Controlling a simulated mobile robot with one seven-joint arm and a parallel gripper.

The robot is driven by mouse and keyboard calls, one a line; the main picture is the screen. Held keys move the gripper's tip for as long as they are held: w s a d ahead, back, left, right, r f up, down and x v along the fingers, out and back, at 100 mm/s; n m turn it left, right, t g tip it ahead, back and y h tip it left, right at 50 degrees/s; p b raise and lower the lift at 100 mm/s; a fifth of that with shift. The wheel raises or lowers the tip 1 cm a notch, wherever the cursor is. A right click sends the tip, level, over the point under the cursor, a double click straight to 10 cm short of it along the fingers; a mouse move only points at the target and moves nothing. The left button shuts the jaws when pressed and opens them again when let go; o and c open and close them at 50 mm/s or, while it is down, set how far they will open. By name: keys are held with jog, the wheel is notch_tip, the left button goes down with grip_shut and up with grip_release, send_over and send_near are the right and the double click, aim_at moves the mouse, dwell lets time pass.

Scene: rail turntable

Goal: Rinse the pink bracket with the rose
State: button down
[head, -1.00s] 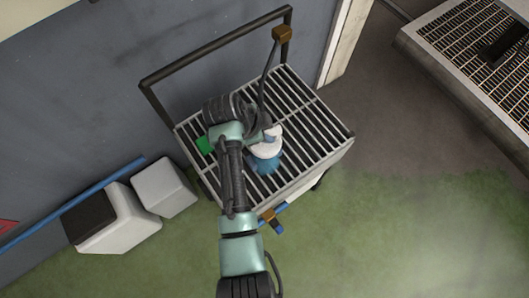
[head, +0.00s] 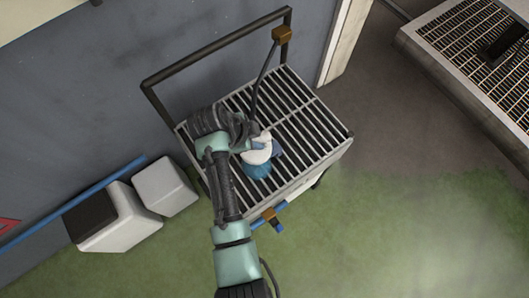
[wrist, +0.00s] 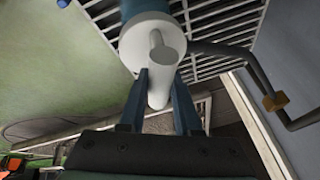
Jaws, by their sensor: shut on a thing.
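My gripper (head: 250,143) is above the slatted cart top in the head view. In the wrist view my gripper (wrist: 160,84) is shut on the white handle of the rose (wrist: 156,42), with one finger on each side. The rose (head: 258,154) has a round white head with blue beyond it, facing the slats. I cannot tell whether the blue is part of the rose or water. A dark hose (head: 264,78) runs up from near my gripper. I see no pink bracket in either view; my arm hides part of the cart top.
A grated platform (head: 470,55) is at upper right. The green floor (head: 420,235) is clear.

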jog(key=shift+w+d+b, duration=0.35)
jog(key=shift+w+d, duration=0.6)
jog(key=shift+d, duration=0.3)
dwell(1.1)
dwell(0.4)
